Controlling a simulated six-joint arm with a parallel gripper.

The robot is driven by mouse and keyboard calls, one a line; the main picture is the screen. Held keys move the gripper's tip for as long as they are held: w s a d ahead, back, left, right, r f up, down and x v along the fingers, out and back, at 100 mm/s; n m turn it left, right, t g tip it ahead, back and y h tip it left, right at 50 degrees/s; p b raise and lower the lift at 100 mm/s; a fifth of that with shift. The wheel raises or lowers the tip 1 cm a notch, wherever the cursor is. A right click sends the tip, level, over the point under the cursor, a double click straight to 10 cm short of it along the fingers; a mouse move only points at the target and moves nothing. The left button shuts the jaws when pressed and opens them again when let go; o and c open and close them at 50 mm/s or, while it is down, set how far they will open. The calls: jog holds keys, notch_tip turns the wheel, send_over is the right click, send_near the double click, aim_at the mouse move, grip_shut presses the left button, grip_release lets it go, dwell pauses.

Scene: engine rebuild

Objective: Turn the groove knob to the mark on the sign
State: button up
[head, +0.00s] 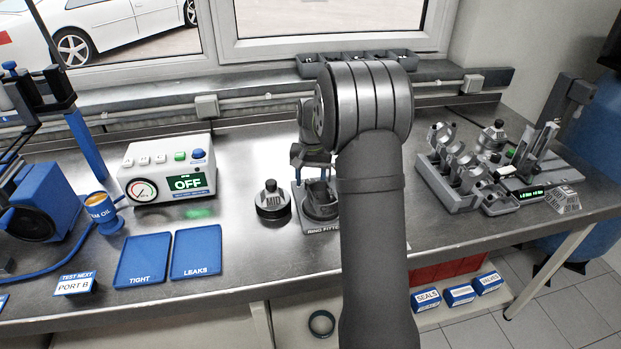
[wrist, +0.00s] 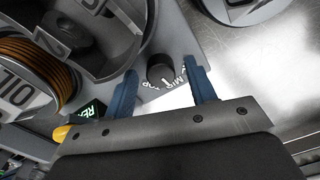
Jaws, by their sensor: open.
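The groove knob (wrist: 159,67) is a small black knob on the grey ring fitter (wrist: 190,42). It stands between the two blue fingers of my gripper (wrist: 160,72), which is open, with a finger on each side. White lettering beside the knob reads TOP and MID; any further label is hard to read. A short white mark shows near the knob's lower edge, between those words. My arm hides the knob there.
Copper-coloured rings (wrist: 25,55) and a part marked OIL lie at left in the wrist view. In the head view, blue TIGHT (head: 142,260) and LEAKS (head: 196,252) mats and a tester reading OFF (head: 165,160) stand left. A grey fixture (head: 450,190) stands right.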

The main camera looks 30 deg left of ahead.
jog(key=c, duration=1)
jog(key=n, duration=0.4)
jog(key=shift+w+r+n, duration=0.1)
jog(key=shift+n, duration=2.6)
jog(key=o, duration=1)
